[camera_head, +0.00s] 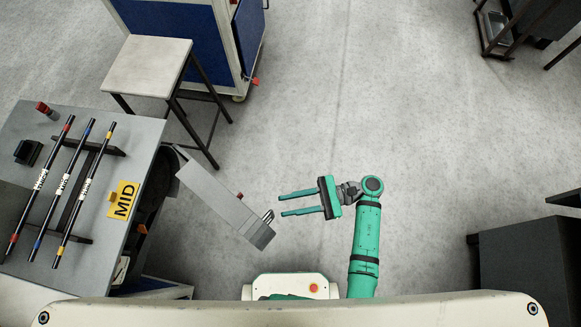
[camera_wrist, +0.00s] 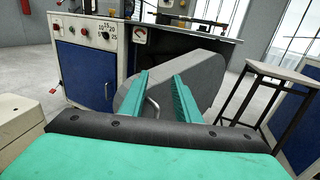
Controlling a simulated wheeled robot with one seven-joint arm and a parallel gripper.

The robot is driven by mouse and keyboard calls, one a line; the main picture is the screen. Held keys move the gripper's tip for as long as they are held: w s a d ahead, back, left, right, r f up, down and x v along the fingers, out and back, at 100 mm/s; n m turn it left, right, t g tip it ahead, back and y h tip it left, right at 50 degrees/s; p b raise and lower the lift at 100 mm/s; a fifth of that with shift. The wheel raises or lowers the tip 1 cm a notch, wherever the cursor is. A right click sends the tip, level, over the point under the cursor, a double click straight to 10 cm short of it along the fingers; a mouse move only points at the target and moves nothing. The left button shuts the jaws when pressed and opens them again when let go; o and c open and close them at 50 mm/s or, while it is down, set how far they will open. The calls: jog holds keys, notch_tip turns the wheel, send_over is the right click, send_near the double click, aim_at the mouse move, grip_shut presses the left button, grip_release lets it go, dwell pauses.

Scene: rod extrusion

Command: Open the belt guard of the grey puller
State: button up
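The grey belt guard (camera_head: 215,198) juts out at an angle from the side of the grey-topped machine (camera_head: 146,135). A small metal handle (camera_head: 268,216) is at its outer end. In the wrist view the guard (camera_wrist: 205,82) is a rounded grey panel before a blue and white cabinet, with the bent handle (camera_wrist: 153,108) on its near left side. My gripper (camera_head: 282,204) is open and empty, its fingertips just right of the handle and pointing at it. In the wrist view the handle shows between the fingers (camera_wrist: 160,75); contact cannot be told.
Three dark rods (camera_head: 75,180) lie on the machine's top beside a yellow MID sign (camera_head: 123,200). A stool (camera_head: 148,66) and a blue cabinet (camera_head: 185,25) stand behind. A dark box (camera_head: 530,255) is at right. The floor behind my arm is clear.

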jog(key=shift+s+r, duration=0.1)
jog(key=shift+s, duration=0.15)
